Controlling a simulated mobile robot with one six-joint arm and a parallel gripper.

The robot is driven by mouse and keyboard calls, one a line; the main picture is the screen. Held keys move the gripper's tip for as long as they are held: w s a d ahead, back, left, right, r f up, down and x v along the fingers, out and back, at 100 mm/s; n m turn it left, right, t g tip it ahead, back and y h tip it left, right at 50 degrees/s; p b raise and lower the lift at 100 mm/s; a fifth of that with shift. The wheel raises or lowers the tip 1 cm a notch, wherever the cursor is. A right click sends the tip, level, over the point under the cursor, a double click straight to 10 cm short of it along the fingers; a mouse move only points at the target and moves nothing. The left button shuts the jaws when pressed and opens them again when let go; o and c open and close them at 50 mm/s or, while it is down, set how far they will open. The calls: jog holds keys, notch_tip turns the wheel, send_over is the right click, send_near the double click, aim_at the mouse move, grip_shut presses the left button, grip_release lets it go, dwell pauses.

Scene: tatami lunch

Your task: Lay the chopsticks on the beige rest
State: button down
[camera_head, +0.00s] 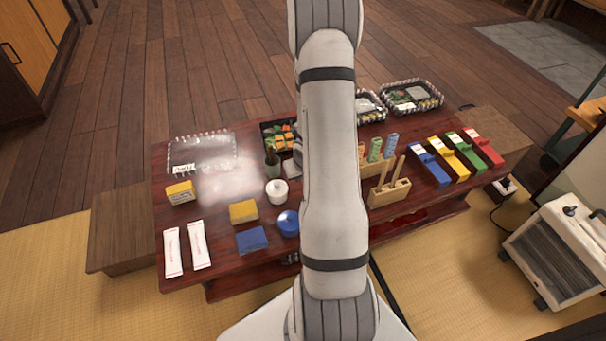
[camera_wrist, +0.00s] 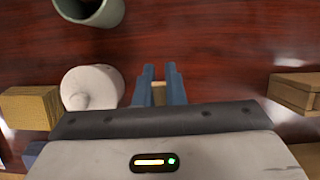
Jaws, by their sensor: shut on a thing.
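My gripper (camera_wrist: 159,72) shows in the wrist view as two blue-grey fingers pointing away over the dark red table. They are shut on a small beige piece (camera_wrist: 158,93), seen only between the fingers. I cannot tell whether it is part of the chopsticks or the rest. In the head view my arm hides the gripper and the table under it. A wooden holder (camera_head: 389,194) with two upright light sticks stands right of my arm.
A white lidded pot (camera_head: 277,192) is left of my gripper. Near it are a yellow block (camera_head: 243,211), a blue bowl (camera_head: 287,222) and a blue cloth (camera_head: 251,239). Coloured boxes (camera_head: 446,160) line the right. Clear table lies ahead of the fingers.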

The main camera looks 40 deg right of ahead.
jog(key=c, duration=1.4)
grip_release()
jog(key=shift+c, duration=0.2)
jog(key=shift+o, duration=0.2)
jog(key=o, duration=0.5)
jog(key=shift+c, duration=0.2)
jog(key=shift+w, duration=0.1)
jog(key=shift+r, duration=0.1)
jog(key=shift+r+p, duration=2.95)
jog(key=shift+r, duration=0.5)
